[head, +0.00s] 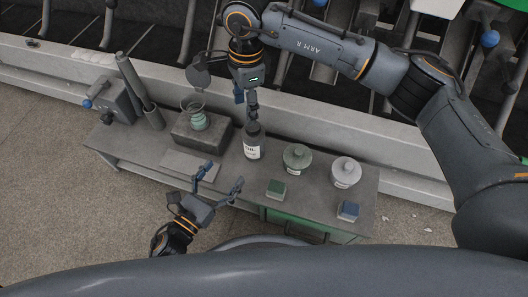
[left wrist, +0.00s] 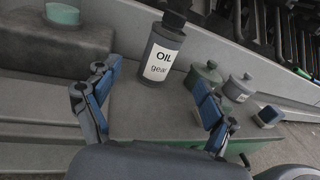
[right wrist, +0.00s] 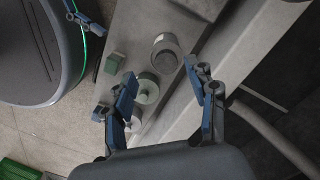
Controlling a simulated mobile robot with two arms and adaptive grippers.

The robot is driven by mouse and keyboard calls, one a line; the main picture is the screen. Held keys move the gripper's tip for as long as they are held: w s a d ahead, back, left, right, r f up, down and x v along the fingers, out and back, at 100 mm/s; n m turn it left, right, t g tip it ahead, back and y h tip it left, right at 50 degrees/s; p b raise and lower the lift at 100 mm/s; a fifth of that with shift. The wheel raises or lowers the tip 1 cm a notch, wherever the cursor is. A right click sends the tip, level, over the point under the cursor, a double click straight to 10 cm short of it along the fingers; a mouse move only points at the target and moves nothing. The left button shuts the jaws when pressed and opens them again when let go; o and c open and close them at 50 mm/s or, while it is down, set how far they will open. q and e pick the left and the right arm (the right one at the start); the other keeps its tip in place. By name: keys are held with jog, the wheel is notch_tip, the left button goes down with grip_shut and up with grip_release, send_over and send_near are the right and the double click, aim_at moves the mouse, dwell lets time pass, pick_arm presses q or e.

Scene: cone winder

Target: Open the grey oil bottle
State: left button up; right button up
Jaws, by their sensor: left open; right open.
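The grey oil bottle (head: 252,150) stands upright on the bench, with an "OIL gear" label and its dark cap (left wrist: 174,19) in place. My right gripper (head: 246,98) is open above the bottle, pointing down. In the right wrist view the bottle (right wrist: 164,58) shows from above, beyond the open fingers (right wrist: 161,74). My left gripper (head: 222,177) is open at the bench's front side, to the lower left of the bottle. In the left wrist view the bottle (left wrist: 160,62) appears between the open fingers (left wrist: 155,78), a little beyond them. Neither gripper holds anything.
To the bottle's right stand a green lidded jar (head: 297,158) and a pale lidded jar (head: 345,173), with a green block (head: 276,188) and a blue block (head: 347,210) in front. A dark block (head: 190,135) bearing a green cone is left. The winder's rail (head: 330,135) runs behind.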

aim_at(254, 137)
pick_arm(q)
jog(key=shift+d+m, duration=0.4)
jog(key=shift+m, duration=0.1)
jog(key=shift+w+d+r, duration=0.15)
jog(key=shift+w+d, duration=0.05)
jog(key=shift+w, duration=0.1)
jog(key=x, duration=1.3)
jog(key=shift+s, duration=0.1)
grip_shut()
